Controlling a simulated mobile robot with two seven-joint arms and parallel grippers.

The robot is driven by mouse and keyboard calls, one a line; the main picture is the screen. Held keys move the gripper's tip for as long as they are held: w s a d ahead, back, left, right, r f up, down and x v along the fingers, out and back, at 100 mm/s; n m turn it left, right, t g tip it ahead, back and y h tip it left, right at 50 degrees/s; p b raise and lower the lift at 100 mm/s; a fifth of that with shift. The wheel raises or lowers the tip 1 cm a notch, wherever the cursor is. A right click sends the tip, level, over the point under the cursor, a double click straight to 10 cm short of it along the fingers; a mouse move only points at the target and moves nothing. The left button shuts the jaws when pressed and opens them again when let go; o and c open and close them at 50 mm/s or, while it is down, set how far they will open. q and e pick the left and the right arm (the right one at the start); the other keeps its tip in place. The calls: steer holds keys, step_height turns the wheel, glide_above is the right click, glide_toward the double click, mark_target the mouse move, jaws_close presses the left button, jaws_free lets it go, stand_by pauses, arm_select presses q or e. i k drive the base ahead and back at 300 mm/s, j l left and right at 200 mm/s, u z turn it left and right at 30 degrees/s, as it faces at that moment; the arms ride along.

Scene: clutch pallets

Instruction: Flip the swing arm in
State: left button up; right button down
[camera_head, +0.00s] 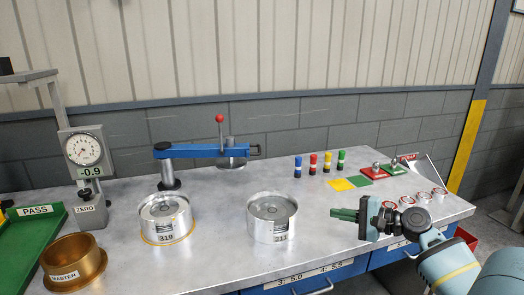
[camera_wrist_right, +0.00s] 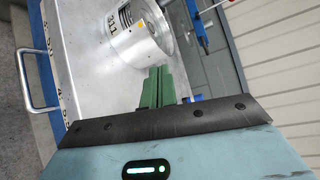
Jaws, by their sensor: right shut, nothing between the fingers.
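In the right wrist view a bit of blue, likely the arm (camera_wrist_right: 198,25), shows at the top right. My right gripper (camera_head: 336,214) is shut and empty, above the bench to the right of the right-hand clutch, apart from the swing arm. Its green fingers (camera_wrist_right: 158,84) are together in the wrist view. My left gripper is not in view.
Two silver clutches, the left one (camera_head: 166,217) and the right one (camera_head: 272,217), stand on the bench. A dial gauge (camera_head: 83,150), green PASS tray (camera_head: 36,240) and brass MASTER ring (camera_head: 73,262) are at left. Coloured cylinders (camera_head: 327,163) and small rings (camera_head: 423,197) are at right.

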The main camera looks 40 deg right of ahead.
mark_target(165, 150)
steer(key=i+l, duration=0.2)
steer(key=i, duration=0.25)
steer(key=i+l, duration=0.2)
steer(key=i, duration=0.2)
steer(key=i+l, duration=0.2)
steer(key=i, duration=0.25)
